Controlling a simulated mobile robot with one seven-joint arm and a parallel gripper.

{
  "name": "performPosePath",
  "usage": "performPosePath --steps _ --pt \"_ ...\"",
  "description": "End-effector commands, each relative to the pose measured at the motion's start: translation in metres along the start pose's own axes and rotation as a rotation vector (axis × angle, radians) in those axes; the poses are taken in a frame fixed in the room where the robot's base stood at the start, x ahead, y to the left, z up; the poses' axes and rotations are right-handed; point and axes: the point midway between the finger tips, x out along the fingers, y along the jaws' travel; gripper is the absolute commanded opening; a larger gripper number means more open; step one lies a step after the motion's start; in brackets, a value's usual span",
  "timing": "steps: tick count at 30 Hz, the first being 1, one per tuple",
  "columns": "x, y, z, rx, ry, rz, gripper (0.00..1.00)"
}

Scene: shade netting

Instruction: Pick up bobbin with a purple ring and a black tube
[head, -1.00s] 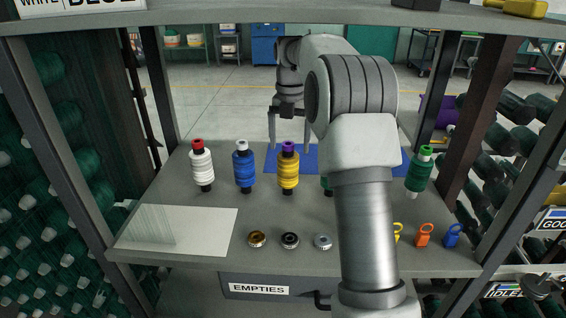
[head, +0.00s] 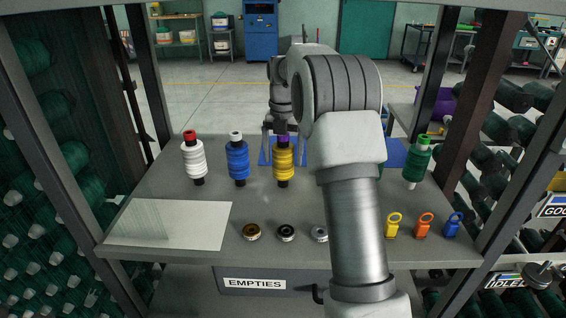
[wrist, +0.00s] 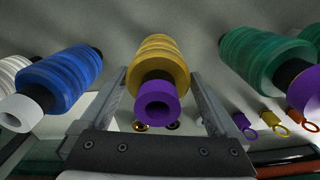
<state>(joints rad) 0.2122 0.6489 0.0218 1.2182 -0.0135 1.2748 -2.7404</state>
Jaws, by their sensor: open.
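The bobbin with yellow thread (head: 283,163) stands upright on the table, with a purple ring at its top and a black tube end below the thread. In the wrist view the yellow bobbin (wrist: 160,58) shows between my fingers, its purple ring (wrist: 158,104) closest to the camera. My gripper (head: 283,142) is open, one finger on each side of the bobbin. It is behind and around the bobbin's top in the head view; I cannot tell whether a finger touches. The open gripper also fills the lower wrist view (wrist: 158,92).
A white bobbin with red ring (head: 193,160) and a blue bobbin with white ring (head: 237,160) stand left. A green bobbin (head: 416,165) stands right; my arm hides part of the table.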

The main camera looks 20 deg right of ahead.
Motion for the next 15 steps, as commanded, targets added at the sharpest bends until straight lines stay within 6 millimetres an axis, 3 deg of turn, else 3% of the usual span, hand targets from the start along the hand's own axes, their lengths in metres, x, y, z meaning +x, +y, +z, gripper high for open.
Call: performPosePath --steps 2,15 --pt "-0.0003 -0.0001 0.0001 0.000 0.000 0.000 0.91" --pt "-0.0005 -0.0002 0.0002 0.001 0.000 0.000 0.12"
